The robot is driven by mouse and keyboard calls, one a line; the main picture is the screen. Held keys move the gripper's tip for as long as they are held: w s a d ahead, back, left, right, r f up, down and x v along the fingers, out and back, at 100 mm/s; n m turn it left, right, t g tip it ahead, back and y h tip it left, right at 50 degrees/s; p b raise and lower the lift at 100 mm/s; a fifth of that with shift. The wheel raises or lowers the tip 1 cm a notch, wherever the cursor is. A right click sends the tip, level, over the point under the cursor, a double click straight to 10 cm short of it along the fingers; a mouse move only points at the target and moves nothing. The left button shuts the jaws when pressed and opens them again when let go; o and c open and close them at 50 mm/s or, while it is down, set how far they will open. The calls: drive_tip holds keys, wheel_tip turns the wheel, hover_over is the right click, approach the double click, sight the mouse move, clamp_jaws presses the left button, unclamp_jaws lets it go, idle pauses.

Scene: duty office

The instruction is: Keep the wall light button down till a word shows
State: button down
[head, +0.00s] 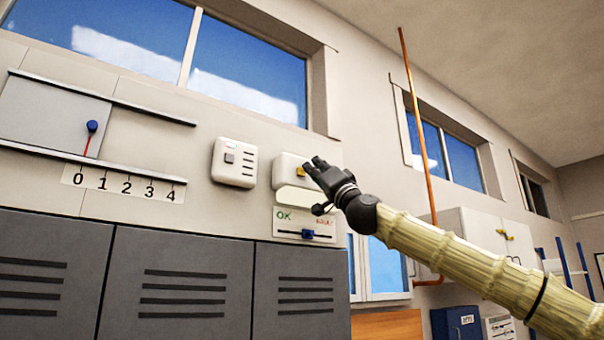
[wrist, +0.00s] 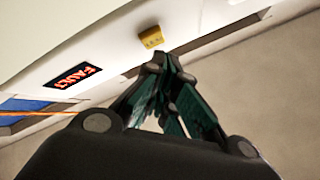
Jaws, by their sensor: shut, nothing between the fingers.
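A white wall box (head: 283,169) carries a yellow button (head: 301,171), partly covered by my fingers in the head view. In the wrist view the yellow button (wrist: 151,38) sticks out near the top, just beyond my fingertips. A dark window (wrist: 72,76) on the box shows the word FAULT in red, upside down in the wrist view; my gripper hides it in the head view. My gripper (head: 314,164) is shut and empty, its tips close to the button. I cannot tell whether they touch it.
Below the box are a blank white plate (head: 302,197) and an OK/FAULT panel (head: 291,227) with a blue slider. Grey lockers (head: 180,276) stand below; a copper pipe (head: 416,120) runs up the wall at right.

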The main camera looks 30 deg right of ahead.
drive_tip(key=s+b, duration=0.1)
drive_tip(key=s, duration=0.4)
drive_tip(key=shift+d+b, duration=0.2)
drive_tip(key=shift+b, duration=0.15)
idle(0.6)
